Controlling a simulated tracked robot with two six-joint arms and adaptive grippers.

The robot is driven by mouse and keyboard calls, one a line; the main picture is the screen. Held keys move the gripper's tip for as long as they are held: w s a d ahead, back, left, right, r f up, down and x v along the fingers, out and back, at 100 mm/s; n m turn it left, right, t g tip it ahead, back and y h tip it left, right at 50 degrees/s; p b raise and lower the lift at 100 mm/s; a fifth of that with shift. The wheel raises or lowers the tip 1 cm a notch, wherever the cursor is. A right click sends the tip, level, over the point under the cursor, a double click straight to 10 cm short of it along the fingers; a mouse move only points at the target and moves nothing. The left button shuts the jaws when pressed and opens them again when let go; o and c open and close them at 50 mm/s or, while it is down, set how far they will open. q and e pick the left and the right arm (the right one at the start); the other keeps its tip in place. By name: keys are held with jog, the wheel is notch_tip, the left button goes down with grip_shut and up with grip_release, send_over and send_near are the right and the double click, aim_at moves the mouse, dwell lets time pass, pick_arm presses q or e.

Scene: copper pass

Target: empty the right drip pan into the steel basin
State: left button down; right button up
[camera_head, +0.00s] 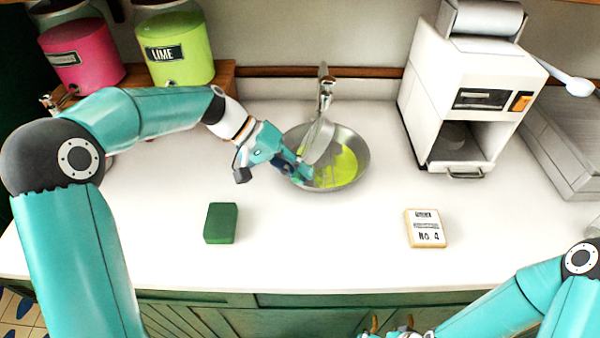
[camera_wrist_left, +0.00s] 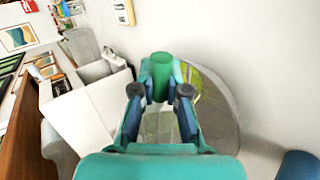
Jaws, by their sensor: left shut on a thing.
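The steel basin (camera_head: 358,152) is set in the counter below the tap, with lime-green liquid (camera_head: 342,172) in it. My left gripper (camera_head: 299,175) reaches over the basin's left side. It is shut on a green handle (camera_wrist_left: 162,78), seen between its fingers in the left wrist view. The grey drip pan (camera_head: 318,142) is tipped steeply over the basin, below the tap. Its inside is mostly hidden, so I cannot tell whether anything is left in it. My right gripper (camera_head: 390,326) is at the bottom edge, partly cut off, and its opening is unclear.
The tap (camera_head: 325,90) stands close behind the pan. A green sponge (camera_head: 221,223) and a "No. 4" card (camera_head: 425,228) lie on the front counter. A white machine (camera_head: 460,110) stands right; pink and lime dispensers (camera_head: 175,50) stand back left. The front middle is clear.

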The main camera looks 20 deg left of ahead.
pick_arm(q)
jog(key=shift+a+f+h, duration=0.2)
jog(key=shift+f+h, duration=0.05)
jog(key=shift+h, duration=0.05)
jog(key=shift+r, duration=0.1)
jog(key=shift+s+a, duration=0.15)
jog(key=shift+a, duration=0.05)
jog(key=a+h+b, duration=0.3)
jog(key=h, duration=0.1)
jog(key=shift+s+r+b, duration=0.3)
jog(key=shift+b, duration=0.1)
pick_arm(e)
notch_tip(320, 180, down, 5)
jog(key=shift+r, duration=0.2)
jog(key=shift+f, duration=0.15)
